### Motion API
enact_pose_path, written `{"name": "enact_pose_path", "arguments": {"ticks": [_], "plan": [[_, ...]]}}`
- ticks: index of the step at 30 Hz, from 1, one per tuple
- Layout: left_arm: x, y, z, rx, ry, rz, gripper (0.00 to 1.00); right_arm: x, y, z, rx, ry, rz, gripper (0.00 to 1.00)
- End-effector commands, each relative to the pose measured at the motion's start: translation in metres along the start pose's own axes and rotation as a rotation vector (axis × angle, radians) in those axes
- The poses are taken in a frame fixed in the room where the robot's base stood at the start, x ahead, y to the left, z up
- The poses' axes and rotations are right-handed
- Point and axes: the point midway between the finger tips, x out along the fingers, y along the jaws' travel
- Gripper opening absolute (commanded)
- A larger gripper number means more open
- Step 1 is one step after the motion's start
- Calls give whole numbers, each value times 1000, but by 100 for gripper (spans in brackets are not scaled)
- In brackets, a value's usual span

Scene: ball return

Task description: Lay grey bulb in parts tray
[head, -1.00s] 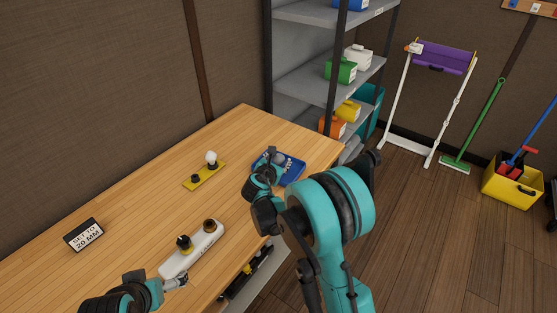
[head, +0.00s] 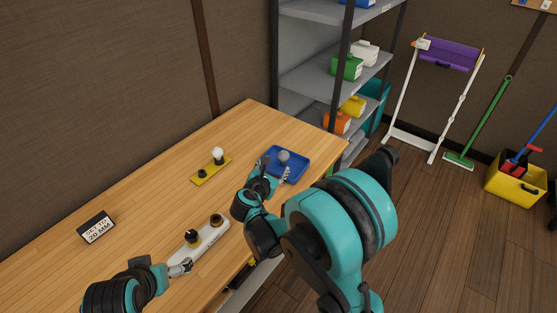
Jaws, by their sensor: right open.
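The grey bulb (head: 284,156) is in the blue parts tray (head: 301,171) near the far right end of the workbench. My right gripper (head: 275,169) is open at the tray's near left side, its fingers spread just short of the bulb. It does not appear to hold the bulb. My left gripper (head: 184,267) is low at the front left, by the near end of a white two-socket base (head: 200,248). Its fingers are too small to tell whether they are open.
A yellow base (head: 211,171) with a white bulb (head: 218,154) stands left of the tray. A sign (head: 96,228) stands at the left on the workbench (head: 150,200). Grey shelving (head: 320,80) rises behind the bench's right end. The middle of the bench is mostly clear.

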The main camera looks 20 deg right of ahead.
Motion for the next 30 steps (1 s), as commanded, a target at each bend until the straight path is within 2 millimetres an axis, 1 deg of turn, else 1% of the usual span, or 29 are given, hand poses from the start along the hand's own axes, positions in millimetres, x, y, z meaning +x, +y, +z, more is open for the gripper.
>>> {"name": "enact_pose_path", "arguments": {"ticks": [2,4,5,7,8,11,12,14,15,17,18,20,21,24,27,30], "plan": [[-2,0,-1,0,0,0,94,-6,-1,2,12,4,-1,55],[-2,0,-1,0,0,0,94,-11,-7,6,64,22,-10,55],[-2,0,-1,0,0,0,94,-14,-10,8,103,34,-17,55],[-1,0,-1,0,0,0,94,-22,-23,17,234,75,-41,55],[-1,0,-1,0,0,0,94,-27,-30,21,308,97,-55,55],[-1,0,-1,0,0,0,94,-49,-58,33,602,180,-120,55],[-1,0,-1,0,0,0,94,-60,-69,36,729,212,-153,55],[-1,0,-1,0,0,0,94,-77,-86,39,918,256,-205,55],[-1,0,-1,0,0,0,94,-89,-96,39,1045,283,-243,55],[-1,0,-1,0,0,0,94,-109,-111,39,1235,320,-304,55],[-1,0,-1,0,0,0,94,-122,-121,37,1361,342,-348,55],[-1,0,-1,0,0,0,94,-142,-134,34,1547,370,-418,55],[-1,0,-1,0,0,0,94,-155,-142,30,1667,387,-467,55],[-1,0,-1,0,0,0,94,-184,-157,20,1936,418,-586,55],[-1,0,-1,0,0,0,94,-206,-166,11,2141,437,-688,55],[-1,0,-1,0,0,0,94,-220,-170,5,2270,447,-759,55]]}}
